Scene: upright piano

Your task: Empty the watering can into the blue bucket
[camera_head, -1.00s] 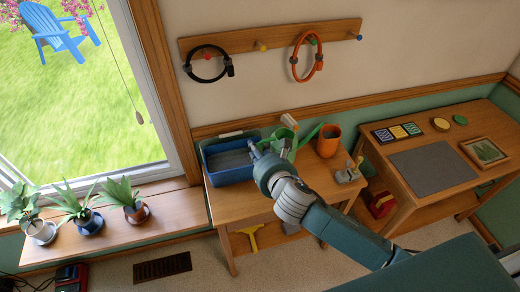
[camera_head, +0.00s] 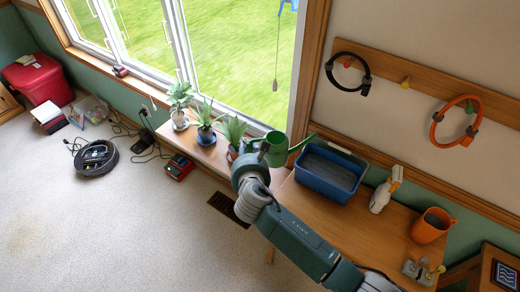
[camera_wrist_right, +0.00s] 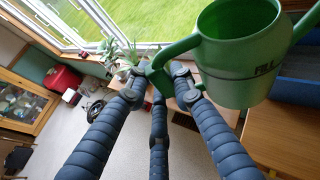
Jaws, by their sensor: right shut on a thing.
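The green watering can (camera_head: 278,152) is in my right gripper (camera_head: 252,168), above the right end of the plant shelf and left of the blue bucket. In the right wrist view the can (camera_wrist_right: 240,55) looks roughly upright, and the fingers (camera_wrist_right: 158,82) are shut on its handle. Its contents do not show. The blue bucket (camera_head: 325,187), a rectangular tub with a grey inside, stands on the wooden table; part of its blue wall shows at the right edge of the wrist view (camera_wrist_right: 298,91). My left gripper is not in view.
Potted plants (camera_head: 206,136) stand on the window shelf, close to the can. A white spray bottle (camera_head: 380,197) and an orange pot (camera_head: 430,226) stand right of the bucket. A robot vacuum (camera_head: 96,158) is on the floor at left.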

